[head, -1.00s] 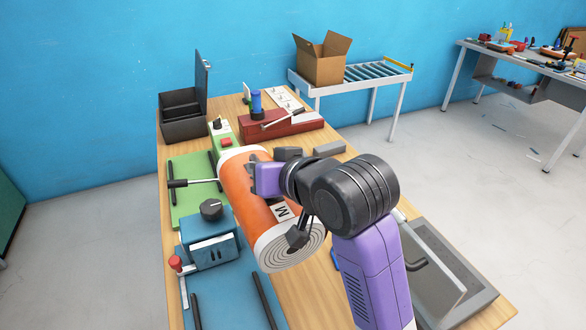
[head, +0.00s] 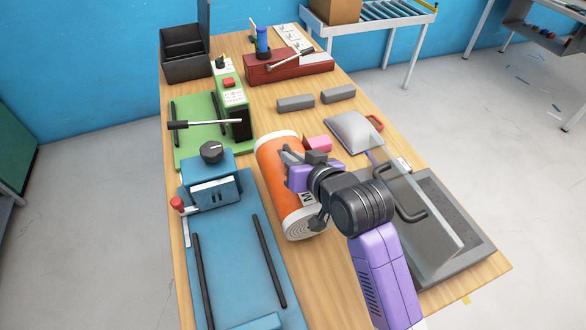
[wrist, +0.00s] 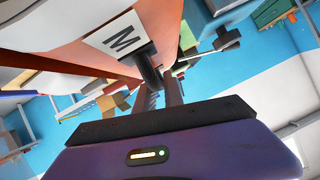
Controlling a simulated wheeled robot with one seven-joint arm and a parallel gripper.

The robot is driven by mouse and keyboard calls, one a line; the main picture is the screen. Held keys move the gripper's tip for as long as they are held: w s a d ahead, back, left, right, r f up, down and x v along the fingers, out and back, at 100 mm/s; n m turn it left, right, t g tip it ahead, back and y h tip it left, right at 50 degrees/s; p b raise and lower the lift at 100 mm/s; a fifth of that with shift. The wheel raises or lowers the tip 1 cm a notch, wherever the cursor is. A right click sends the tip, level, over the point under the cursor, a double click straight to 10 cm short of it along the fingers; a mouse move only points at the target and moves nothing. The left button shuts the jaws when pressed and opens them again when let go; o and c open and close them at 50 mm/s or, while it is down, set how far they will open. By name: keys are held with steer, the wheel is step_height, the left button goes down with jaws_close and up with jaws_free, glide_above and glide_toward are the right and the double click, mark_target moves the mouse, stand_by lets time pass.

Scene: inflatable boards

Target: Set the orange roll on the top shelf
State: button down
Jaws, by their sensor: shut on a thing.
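In the wrist view the roll (wrist: 175,25) fills the top, with the M label beside the dark fingers of my gripper (wrist: 158,85). No top shelf can be made out clearly.
The wooden bench (head: 262,103) carries a blue machine (head: 235,235), a green machine (head: 200,150), a red toolbox (head: 290,66) and a black open case (head: 185,45). A grey press with a clear lid (head: 420,215) stands right of the roll. Two grey bars lie behind it.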

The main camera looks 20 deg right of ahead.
mark_target(316, 203)
steer(key=shift+f, duration=1.95)
steer(key=c, duration=1.9)
jaws_free()
steer(key=shift+f, duration=0.25)
steer(key=o, duration=0.4)
steer(key=shift+o, duration=0.2)
steer(key=shift+r, duration=0.25)
steer(key=b+v, duration=0.1)
steer(key=v, duration=1.1)
steer(key=shift+s+f, duration=0.1)
